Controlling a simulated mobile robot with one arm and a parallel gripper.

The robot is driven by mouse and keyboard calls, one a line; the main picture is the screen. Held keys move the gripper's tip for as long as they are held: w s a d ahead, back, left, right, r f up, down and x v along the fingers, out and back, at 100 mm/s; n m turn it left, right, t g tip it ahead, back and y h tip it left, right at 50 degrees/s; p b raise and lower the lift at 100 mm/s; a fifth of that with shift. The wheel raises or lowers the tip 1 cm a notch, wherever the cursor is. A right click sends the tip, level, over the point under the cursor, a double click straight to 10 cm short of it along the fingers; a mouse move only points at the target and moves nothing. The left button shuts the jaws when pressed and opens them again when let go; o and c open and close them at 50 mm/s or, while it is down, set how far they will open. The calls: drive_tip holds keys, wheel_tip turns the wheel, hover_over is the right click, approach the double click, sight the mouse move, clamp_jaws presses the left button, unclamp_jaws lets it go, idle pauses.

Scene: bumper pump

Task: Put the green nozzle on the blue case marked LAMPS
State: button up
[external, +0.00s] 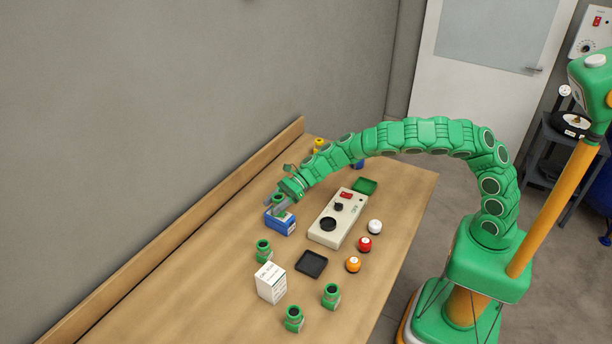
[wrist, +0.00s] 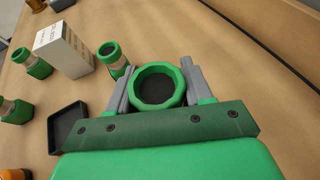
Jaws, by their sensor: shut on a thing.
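My gripper (external: 280,203) is shut on a green nozzle (external: 278,211), held just above or on the blue case (external: 284,227); I cannot tell if they touch. In the wrist view the nozzle (wrist: 158,72) shows as a green ring with a dark opening, between the grey fingers of my gripper (wrist: 157,82). The case does not show in the wrist view, and its marking is too small to read in the external view. Other green nozzles stand on the table: one near the case (external: 263,251) and two at the front (external: 331,296) (external: 293,319).
A white box (external: 270,283) and a black tray (external: 311,264) stand toward the front. A pale control box (external: 330,231) is right of the case. White, red and orange balls (external: 365,244) line the right side. A green tray (external: 364,186) lies behind. The table's left side is clear.

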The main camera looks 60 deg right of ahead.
drive_tip(key=o, duration=1.2)
drive_tip(key=shift+r, duration=0.1)
drive_tip(key=v, duration=1.2)
drive_tip(key=shift+s, duration=0.1)
